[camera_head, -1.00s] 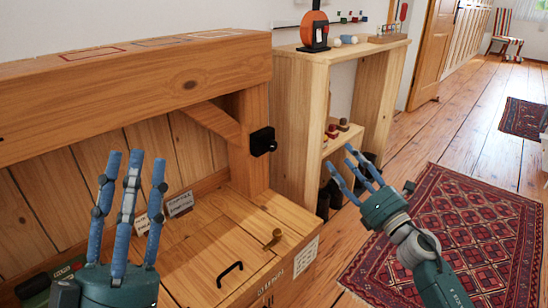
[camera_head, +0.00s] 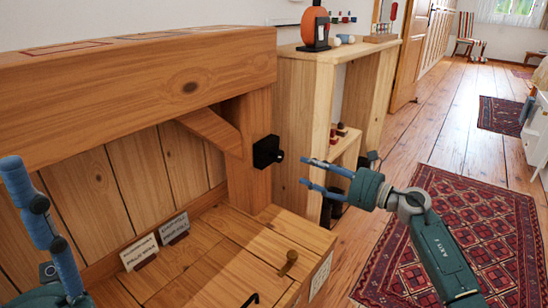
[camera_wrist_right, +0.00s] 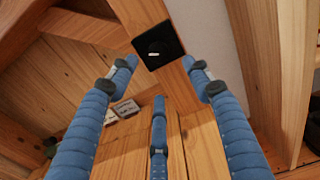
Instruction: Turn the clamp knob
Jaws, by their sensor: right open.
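The clamp knob (camera_head: 278,156) is a small black knob on a black square block (camera_head: 265,152), fixed to the wooden post under the thick beam. In the right wrist view the knob (camera_wrist_right: 154,54) faces the camera, round with a short white mark. My right gripper (camera_head: 304,172) is open, its blue fingers pointing left at the knob with a small gap. In the wrist view its fingers spread below and either side of the block, touching nothing. My left gripper (camera_head: 38,225) shows only partly at the left edge; its jaw state is unclear.
A wooden chest top (camera_head: 235,245) with a small brass-coloured knob (camera_head: 288,262) and two labelled cards (camera_head: 140,252) lies below. A wooden shelf unit (camera_head: 302,110) stands just behind my right fingers. A red patterned rug (camera_head: 460,235) covers the floor at right.

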